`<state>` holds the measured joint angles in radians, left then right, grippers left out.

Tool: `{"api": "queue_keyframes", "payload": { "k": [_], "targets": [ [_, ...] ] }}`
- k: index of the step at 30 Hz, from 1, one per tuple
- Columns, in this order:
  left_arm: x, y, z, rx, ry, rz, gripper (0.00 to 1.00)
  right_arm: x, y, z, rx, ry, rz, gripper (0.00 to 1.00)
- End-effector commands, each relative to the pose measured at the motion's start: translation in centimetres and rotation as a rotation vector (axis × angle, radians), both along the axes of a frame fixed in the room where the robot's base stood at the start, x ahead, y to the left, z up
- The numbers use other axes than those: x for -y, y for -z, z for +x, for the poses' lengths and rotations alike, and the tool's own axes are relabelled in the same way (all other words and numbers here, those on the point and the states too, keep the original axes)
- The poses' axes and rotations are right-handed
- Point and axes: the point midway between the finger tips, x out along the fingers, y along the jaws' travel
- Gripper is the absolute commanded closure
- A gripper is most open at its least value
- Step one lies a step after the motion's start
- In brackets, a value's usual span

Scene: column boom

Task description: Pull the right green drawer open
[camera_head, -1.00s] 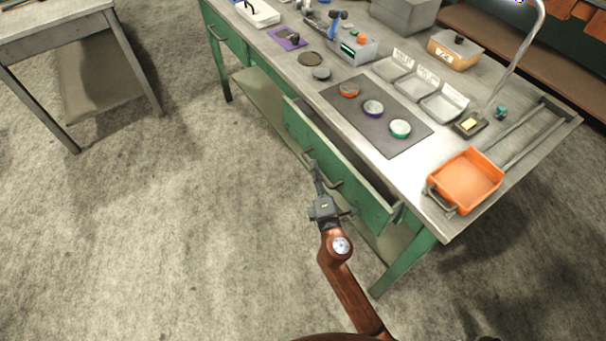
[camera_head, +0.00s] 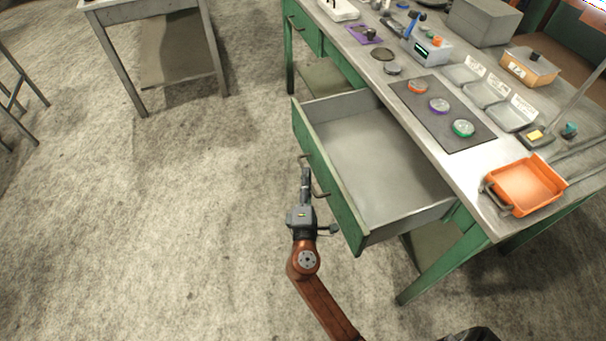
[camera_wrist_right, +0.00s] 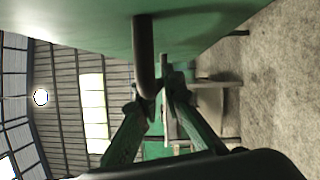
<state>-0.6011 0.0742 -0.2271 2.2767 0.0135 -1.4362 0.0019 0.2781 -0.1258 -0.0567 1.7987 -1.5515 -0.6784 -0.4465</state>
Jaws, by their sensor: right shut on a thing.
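The right green drawer (camera_head: 336,190) stands well out from the workbench in the head view, and its grey inside looks empty. Its front has a curved bar handle (camera_head: 318,191). My right gripper (camera_head: 304,168) is at the drawer front, with its fingers at the handle. In the right wrist view the fingertips (camera_wrist_right: 161,95) close around the end of the dark handle (camera_wrist_right: 144,60), against the green drawer front (camera_wrist_right: 90,25). The exact contact is partly hidden by the fingers. My left gripper is not in view.
The workbench top (camera_head: 480,170) carries a dark mat (camera_head: 465,137) with several round tins, an orange tray (camera_head: 527,186) and grey bins (camera_head: 487,93). Another table (camera_head: 150,12) stands at the upper left. The floor (camera_head: 150,220) left of the drawer is clear.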

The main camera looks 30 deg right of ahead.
Motion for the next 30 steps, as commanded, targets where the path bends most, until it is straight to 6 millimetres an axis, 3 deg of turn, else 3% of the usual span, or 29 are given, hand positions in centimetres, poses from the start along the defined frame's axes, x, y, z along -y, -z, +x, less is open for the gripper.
{"api": "queue_keyframes", "payload": {
  "k": [14,15,22,30],
  "targets": [
    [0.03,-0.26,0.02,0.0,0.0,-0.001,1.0,0.08,-0.23,-0.04,0.005,0.004,0.001,1.0],
    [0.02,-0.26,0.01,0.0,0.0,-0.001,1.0,0.08,-0.25,-0.03,0.006,0.004,0.0,0.9],
    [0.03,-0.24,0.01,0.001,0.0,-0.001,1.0,0.3,-0.22,-0.16,0.005,0.009,0.0,0.75],
    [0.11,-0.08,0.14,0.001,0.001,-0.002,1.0,0.45,-0.13,-0.32,0.003,0.014,0.0,0.74]
  ]
}}
